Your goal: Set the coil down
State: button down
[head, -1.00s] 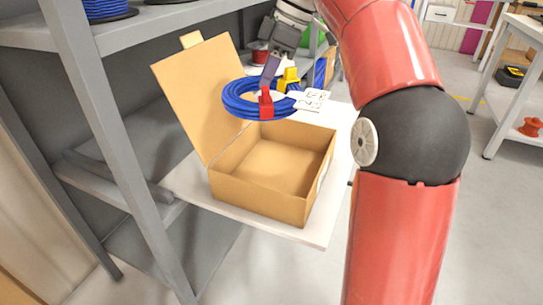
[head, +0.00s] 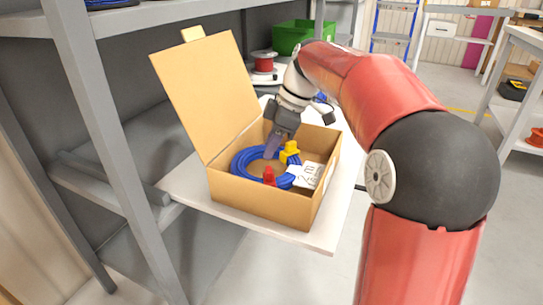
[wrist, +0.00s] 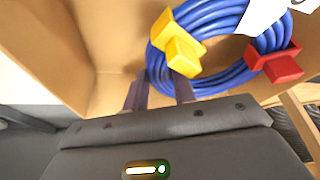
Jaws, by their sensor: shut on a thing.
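The blue cable coil (head: 246,160) is inside the open cardboard box (head: 262,208), low between its walls. The coil has a yellow clip, a red clip and a white tag. Whether its underside touches the box floor is hidden. My gripper (head: 271,148) reaches down into the box from the back and is shut on the coil near the yellow clip. In the wrist view the coil (wrist: 215,22) lies past the fingertips of my gripper (wrist: 160,92), with the yellow clip just in front of them and the red clip to the right.
The box stands on a white shelf board (head: 185,185) with its lid (head: 205,95) raised at the left. A grey rack post (head: 115,150) rises at the left. A red spool (head: 263,62) and a green bin (head: 291,36) stand behind.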

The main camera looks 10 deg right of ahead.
jog(key=shift+f, duration=1.3)
jog(key=shift+f+b, duration=0.2)
jog(key=shift+b, duration=0.1)
jog(key=c, duration=1.1)
grip_release()
jog(key=shift+c, duration=0.2)
jog(key=shift+r, duration=0.1)
jog(key=p+v, duration=0.3)
jog(key=v, duration=0.9)
